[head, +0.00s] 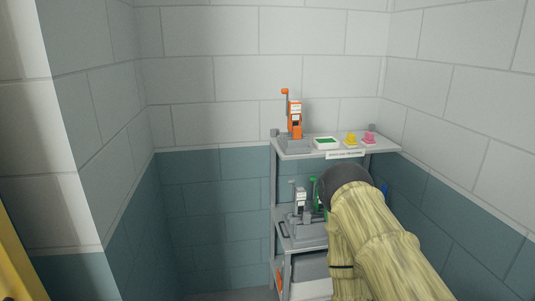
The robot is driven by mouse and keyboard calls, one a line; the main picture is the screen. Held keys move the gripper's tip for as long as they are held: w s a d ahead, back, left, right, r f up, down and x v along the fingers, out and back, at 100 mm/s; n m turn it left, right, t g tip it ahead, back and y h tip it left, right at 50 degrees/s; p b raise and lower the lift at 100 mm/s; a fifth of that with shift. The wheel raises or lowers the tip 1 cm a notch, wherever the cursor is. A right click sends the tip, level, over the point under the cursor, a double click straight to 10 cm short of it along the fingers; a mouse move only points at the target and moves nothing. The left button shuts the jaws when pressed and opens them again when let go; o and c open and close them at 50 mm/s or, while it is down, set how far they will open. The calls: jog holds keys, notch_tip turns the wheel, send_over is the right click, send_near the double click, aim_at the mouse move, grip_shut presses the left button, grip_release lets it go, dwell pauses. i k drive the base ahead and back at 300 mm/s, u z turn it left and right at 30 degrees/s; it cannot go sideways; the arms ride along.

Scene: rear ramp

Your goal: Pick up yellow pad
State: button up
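A small yellow object (351,138), which looks like the yellow pad, sits on the top shelf (296,153) of a grey rack in the head view. It has a raised middle, but it is too small to make out fully. A pink object of similar shape (370,137) is just to its right. My arm, in a pale yellow sleeve with a dark rounded end, rises from the lower right in front of the rack, below the top shelf in the picture. My gripper does not show.
An orange device with a lever (294,120) stands at the top shelf's left end. A white device (300,199) and a partly hidden green one (318,197) stand on the shelf below. My arm hides much of the lower right rack. Brick walls enclose the corner.

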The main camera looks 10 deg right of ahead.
aim_at(350, 142)
jog(key=i, duration=1.95)
jog(key=z, duration=0.7)
jog(key=i, duration=0.3)
jog(key=z, duration=0.5)
